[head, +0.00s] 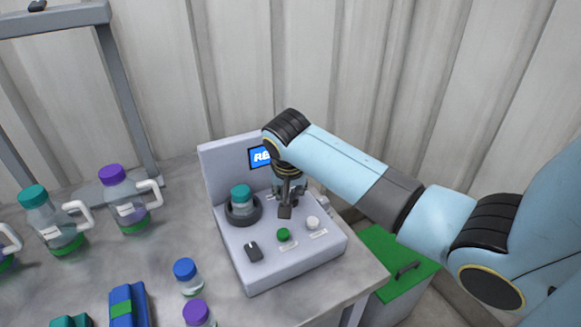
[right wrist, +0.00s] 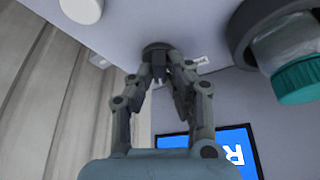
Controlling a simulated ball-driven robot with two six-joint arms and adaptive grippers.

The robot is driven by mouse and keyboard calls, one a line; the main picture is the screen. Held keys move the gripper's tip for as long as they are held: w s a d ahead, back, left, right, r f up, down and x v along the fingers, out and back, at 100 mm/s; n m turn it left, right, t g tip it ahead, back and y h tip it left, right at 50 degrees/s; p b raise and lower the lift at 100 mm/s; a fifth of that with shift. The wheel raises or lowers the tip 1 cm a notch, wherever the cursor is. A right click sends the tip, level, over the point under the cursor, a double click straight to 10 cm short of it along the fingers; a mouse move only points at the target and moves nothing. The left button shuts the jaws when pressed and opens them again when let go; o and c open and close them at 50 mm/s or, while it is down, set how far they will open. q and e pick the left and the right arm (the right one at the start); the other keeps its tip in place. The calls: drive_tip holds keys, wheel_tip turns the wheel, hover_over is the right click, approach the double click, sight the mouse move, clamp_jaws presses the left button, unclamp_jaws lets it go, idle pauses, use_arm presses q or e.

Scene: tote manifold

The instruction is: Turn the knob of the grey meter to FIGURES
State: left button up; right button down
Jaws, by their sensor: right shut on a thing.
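The grey meter (head: 228,262) stands on the bench, with a blue screen (head: 260,156) on its upright back panel. Only the letters "RE" show on the screen; my right arm hides the rest. My right gripper (head: 286,210) points down at the meter's top face. In the right wrist view my right gripper (right wrist: 172,85) has its fingers closed in at a dark round knob (right wrist: 157,46), which they mostly cover. The knob's pointing direction is hidden. The left gripper is not in view.
A teal-capped jar (head: 241,197) sits in a dark ring on the meter. A black switch (head: 253,251), green button (head: 283,235) and white button (head: 312,223) are near its front. Bottles and jugs stand left; a green-lidded bin (head: 395,262) is right.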

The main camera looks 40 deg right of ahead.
drive_tip(key=shift+s+f, duration=0.2)
drive_tip(key=shift+f, duration=0.05)
drive_tip(key=c, duration=1.3)
unclamp_jaws()
drive_tip(key=shift+w, duration=0.15)
drive_tip(key=shift+r, duration=0.1)
drive_tip(key=shift+r, duration=0.15)
drive_tip(key=v, duration=1.1)
drive_tip(key=shift+a+r, duration=0.1)
drive_tip(key=shift+r, duration=0.2)
